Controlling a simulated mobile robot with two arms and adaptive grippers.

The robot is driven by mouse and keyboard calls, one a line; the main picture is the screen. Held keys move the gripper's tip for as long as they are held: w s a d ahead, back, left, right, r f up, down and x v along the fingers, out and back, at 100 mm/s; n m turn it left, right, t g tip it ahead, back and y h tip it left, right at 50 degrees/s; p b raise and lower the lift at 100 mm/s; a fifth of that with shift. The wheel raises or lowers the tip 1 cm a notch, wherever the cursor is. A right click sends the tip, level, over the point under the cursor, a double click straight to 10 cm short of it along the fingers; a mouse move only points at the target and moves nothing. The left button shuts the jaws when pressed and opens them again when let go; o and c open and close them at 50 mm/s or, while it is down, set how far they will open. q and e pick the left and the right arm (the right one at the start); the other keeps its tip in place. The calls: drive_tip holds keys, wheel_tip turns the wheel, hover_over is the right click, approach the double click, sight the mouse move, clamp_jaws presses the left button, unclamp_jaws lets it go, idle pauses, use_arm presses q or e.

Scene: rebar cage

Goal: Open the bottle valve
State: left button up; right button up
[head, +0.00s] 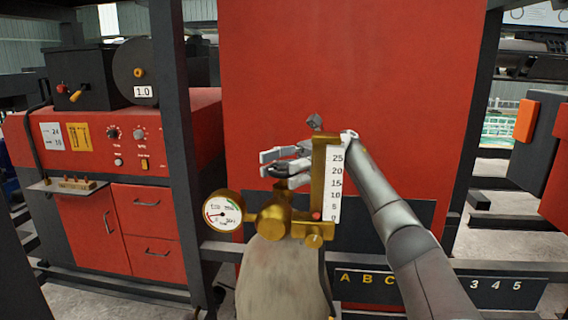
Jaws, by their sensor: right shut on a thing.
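The grey gas bottle (282,283) stands upright at the bottom centre, with brass fittings (272,222) on top. A round pressure gauge (222,213) sits on the left of the fittings. A brass flow meter with a white scale from 0 to 25 (335,185) stands on the right, with a red ball low near the 0. My right gripper (278,165) reaches in from the right behind the flow meter. Its fingers are closed around the top of the valve, just above the fittings; the valve's knob is mostly hidden by them. My left gripper is out of view.
A red panel (330,60) rises close behind the bottle. A red welding machine (150,150) with knobs, drawers and a wire spool stands at the left. Dark posts (172,110) frame the space. A label strip with letters and numbers (365,280) runs low behind my right arm.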

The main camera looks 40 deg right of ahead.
sight(284, 167)
idle(0.4)
drive_tip(key=o, duration=1)
drive_tip(key=shift+o, duration=0.2)
drive_tip(key=shift+r, duration=0.1)
drive_tip(key=shift+r, duration=4.85)
